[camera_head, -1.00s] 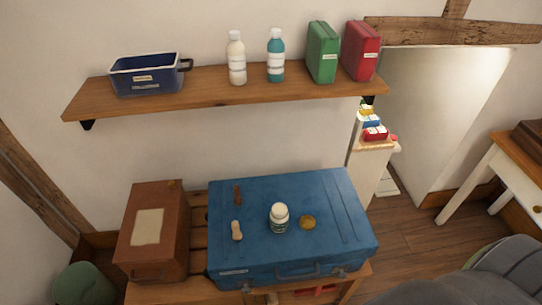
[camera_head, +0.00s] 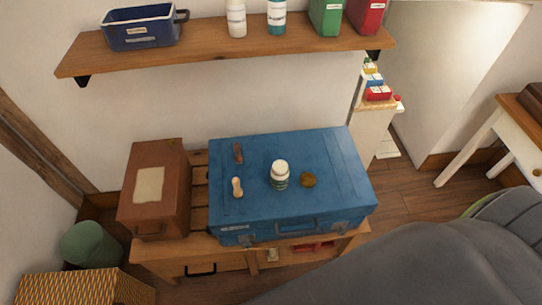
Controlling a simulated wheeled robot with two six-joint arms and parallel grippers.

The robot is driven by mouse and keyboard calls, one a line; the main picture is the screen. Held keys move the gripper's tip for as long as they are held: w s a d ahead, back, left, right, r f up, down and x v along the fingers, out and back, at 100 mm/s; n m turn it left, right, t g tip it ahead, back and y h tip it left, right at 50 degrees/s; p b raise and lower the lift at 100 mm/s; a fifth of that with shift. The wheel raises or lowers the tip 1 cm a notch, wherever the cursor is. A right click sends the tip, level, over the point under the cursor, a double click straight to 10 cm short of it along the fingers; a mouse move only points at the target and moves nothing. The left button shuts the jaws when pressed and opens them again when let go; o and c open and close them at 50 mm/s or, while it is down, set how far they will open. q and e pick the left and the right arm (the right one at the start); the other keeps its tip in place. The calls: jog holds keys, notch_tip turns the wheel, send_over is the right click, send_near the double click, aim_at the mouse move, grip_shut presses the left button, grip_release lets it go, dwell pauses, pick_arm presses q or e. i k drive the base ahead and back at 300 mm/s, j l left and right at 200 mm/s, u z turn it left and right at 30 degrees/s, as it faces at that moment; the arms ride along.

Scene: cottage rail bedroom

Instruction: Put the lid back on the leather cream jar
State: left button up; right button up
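A small jar (camera_head: 280,176) with a whitish top and a green label stands upright on the blue suitcase (camera_head: 340,178). A small round brownish-gold piece (camera_head: 309,180), which looks like the lid, lies just right of the jar, apart from it. At this size I cannot make out the jar's mouth. A pale wooden-looking tool (camera_head: 237,187) and a dark brown tool (camera_head: 238,153) lie left of the jar. Neither of my grippers is in view.
The suitcase rests on a slatted wooden bench (camera_head: 190,255), with a brown case (camera_head: 156,188) at left. A wall shelf (camera_head: 215,56) above holds a blue bin (camera_head: 142,30), bottles and boxes. A wicker basket (camera_head: 85,287) is lower left. A dark grey shape (camera_head: 390,265) fills the lower right.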

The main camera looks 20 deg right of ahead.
aim_at(280, 175)
jog(key=l+z, duration=0.1)
jog(key=z, duration=0.95)
jog(key=k+l, duration=0.05)
